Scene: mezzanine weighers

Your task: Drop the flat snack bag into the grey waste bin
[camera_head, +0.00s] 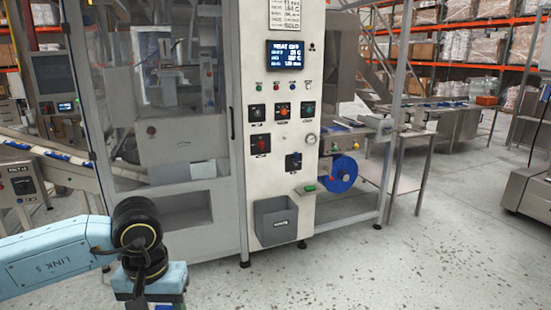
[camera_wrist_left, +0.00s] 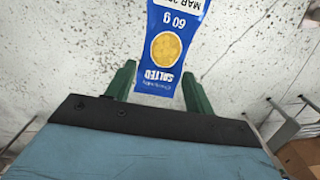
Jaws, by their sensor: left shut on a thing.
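A flat blue snack bag (camera_wrist_left: 166,50) with a yellow round picture and the words "SALTED" and "60 g" shows in the left wrist view. My left gripper (camera_wrist_left: 159,76) is shut on the bag's near end between its green fingers. The bag's far end runs out of the top of that view. In the head view my left arm comes in from the left, and its fingers and the bag are not clearly seen there. The grey waste bin (camera_head: 276,220) is mounted low on the white machine panel, right of my left wrist. My right gripper is not in view.
A white control panel (camera_head: 283,150) with knobs and a screen rises above the bin. A small ledge with a green item (camera_head: 309,188) sticks out right of the bin. A blue reel (camera_head: 343,174) and a steel table (camera_head: 418,137) stand farther right. The speckled floor in front is clear.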

